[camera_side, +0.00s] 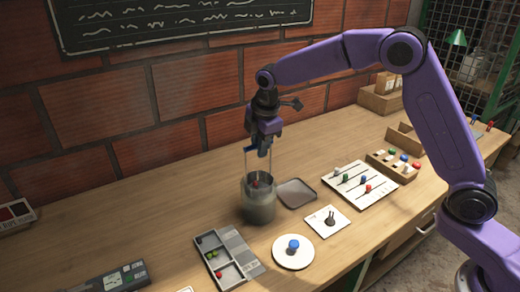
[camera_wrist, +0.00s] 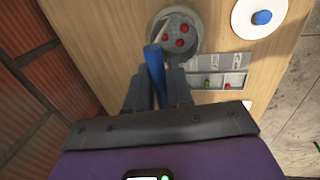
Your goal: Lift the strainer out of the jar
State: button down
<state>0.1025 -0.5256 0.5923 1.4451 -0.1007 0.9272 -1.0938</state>
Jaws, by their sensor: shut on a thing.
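A grey, see-through jar (camera_side: 259,203) stands on the wooden table in the side view. A strainer with thin upright side rods (camera_side: 246,163) rises from the jar's mouth, its lower part inside the jar. My gripper (camera_side: 264,146) is above the jar and shut on the strainer's blue handle (camera_wrist: 155,72). In the wrist view the round jar (camera_wrist: 151,27) lies beyond my fingers, with several red balls (camera_wrist: 180,43) inside. How far the strainer's bottom is above the jar's floor is hard to tell.
A grey tray (camera_side: 297,193) lies right of the jar. In front are a compartment box (camera_side: 225,262), a white disc with a blue knob (camera_side: 293,252) and a white square plate (camera_side: 326,221). A slider board (camera_side: 362,185) is farther right.

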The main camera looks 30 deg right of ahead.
jog(key=shift+r, duration=3.05)
